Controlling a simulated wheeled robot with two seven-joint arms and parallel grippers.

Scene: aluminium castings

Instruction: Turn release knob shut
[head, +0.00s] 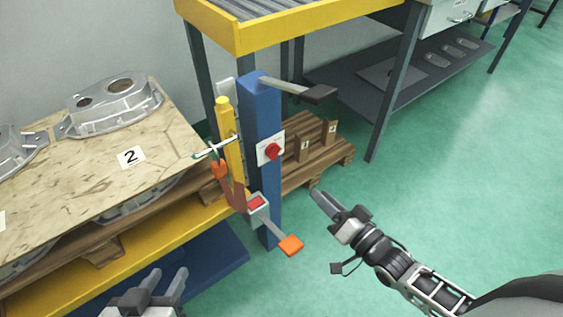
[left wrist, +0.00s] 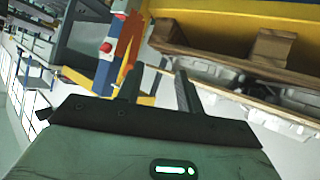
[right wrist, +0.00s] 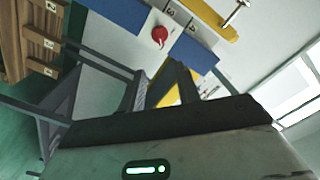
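The release knob (head: 273,152) is red and sits on a white plate (head: 264,158) on the side of a blue post (head: 262,110). In the right wrist view the knob (right wrist: 159,37) shows ahead of the fingers, with its red grip across the white plate. My right gripper (head: 338,202) is open and empty, to the right of and below the knob, apart from it. My left gripper (head: 166,284) is open and empty, low in front of the yellow-edged bench. In the left wrist view two small red parts show by the blue post (left wrist: 131,36); I cannot tell which is the knob.
A lever with a dark grip (head: 318,94) juts from the post's top. An orange-ended lever (head: 290,245) sticks out lower down. A yellow upright (head: 222,125) stands beside the post. Castings (head: 112,104) lie on a wooden board at left. Green floor at right is clear.

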